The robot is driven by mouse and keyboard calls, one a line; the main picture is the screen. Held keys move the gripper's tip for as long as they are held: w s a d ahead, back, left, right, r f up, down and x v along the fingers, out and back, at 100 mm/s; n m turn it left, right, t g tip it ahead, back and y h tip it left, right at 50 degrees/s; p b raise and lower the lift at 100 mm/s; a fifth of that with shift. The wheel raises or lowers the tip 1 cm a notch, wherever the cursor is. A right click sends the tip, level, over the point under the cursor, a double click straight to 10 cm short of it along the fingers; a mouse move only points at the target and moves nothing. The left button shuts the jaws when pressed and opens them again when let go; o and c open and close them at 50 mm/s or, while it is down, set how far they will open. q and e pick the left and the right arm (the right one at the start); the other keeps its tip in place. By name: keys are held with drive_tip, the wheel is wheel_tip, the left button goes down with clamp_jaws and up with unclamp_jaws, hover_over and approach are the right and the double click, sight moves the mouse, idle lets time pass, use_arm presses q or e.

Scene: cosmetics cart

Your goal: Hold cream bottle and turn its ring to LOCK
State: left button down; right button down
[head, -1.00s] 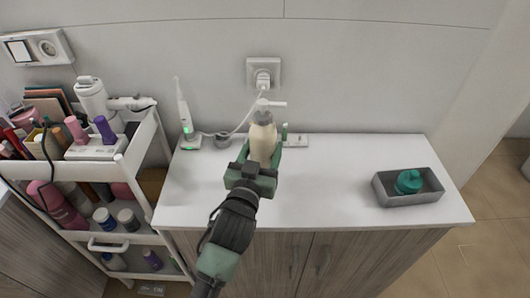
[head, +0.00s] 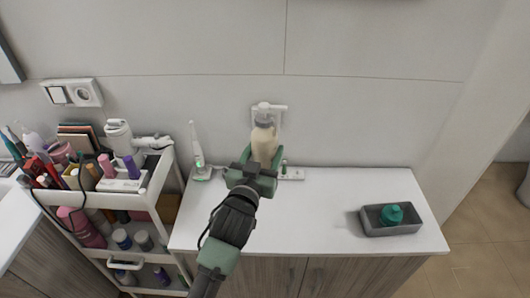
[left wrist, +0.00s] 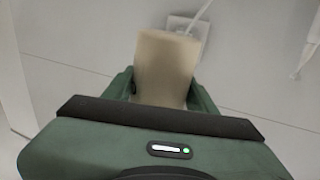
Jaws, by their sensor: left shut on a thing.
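In the left wrist view the bottle's beige body (left wrist: 167,68) stands between the green fingers (left wrist: 163,92). Marks on the ring are too small to read. My right gripper is not in view.
The white counter (head: 325,215) has free room in its middle. A grey tray (head: 402,230) with a teal item (head: 391,214) is at right. An electric toothbrush (head: 198,155) stands at the back left. A filled white cart (head: 150,190) is at left.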

use_arm(q)
wheel_tip(320, 180, down, 16)
drive_tip(key=b, duration=1.2)
drive_tip(key=shift+f, duration=0.1)
drive_tip(key=shift+f+b, duration=1)
drive_tip(key=shift+f, duration=0.55)
drive_tip(key=shift+f, duration=0.35)
